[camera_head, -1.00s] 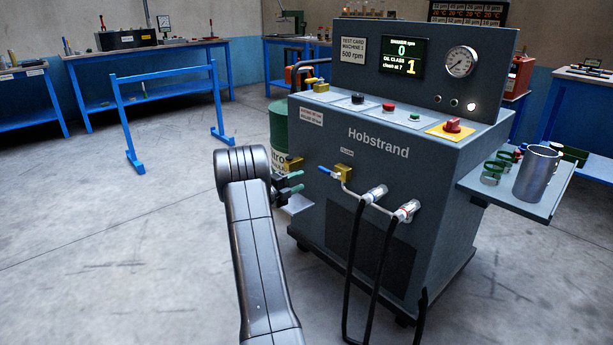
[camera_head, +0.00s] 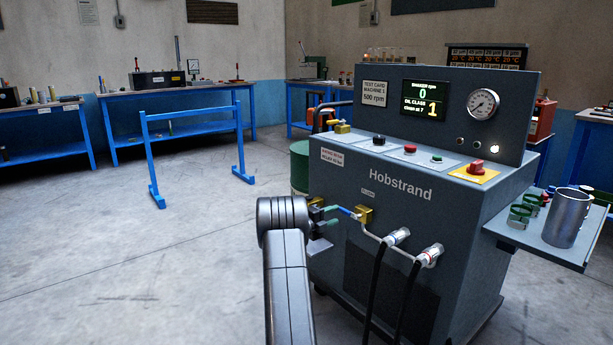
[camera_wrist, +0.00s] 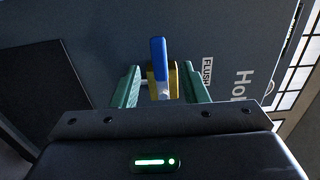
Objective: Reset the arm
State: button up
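My gripper (camera_wrist: 160,88) is open, with its two green fingers spread apart. It faces the front of the grey Hobstrand machine (camera_head: 330,262). The blue handle (camera_wrist: 158,52) of a brass valve (camera_wrist: 172,74) shows between the fingers in the wrist view, with a gap on each side. In the head view my gripper (camera_head: 326,223) is just left of that blue handle (camera_head: 347,212) and brass valve (camera_head: 364,215). Nothing is seen held. Whether the handle lies between the fingertips in depth, I cannot tell.
Two black hoses (camera_head: 371,290) hang from silver couplings right of the valve. A side shelf (camera_head: 530,242) carries a metal mug (camera_head: 567,217) and green-rimmed items. A blue stand (camera_head: 196,118) is on the floor to the left, with clear floor around it.

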aim_at(342, 211)
jog(key=b+x, duration=0.1)
jog(key=x, duration=0.5)
jog(key=shift+s+a, duration=0.1)
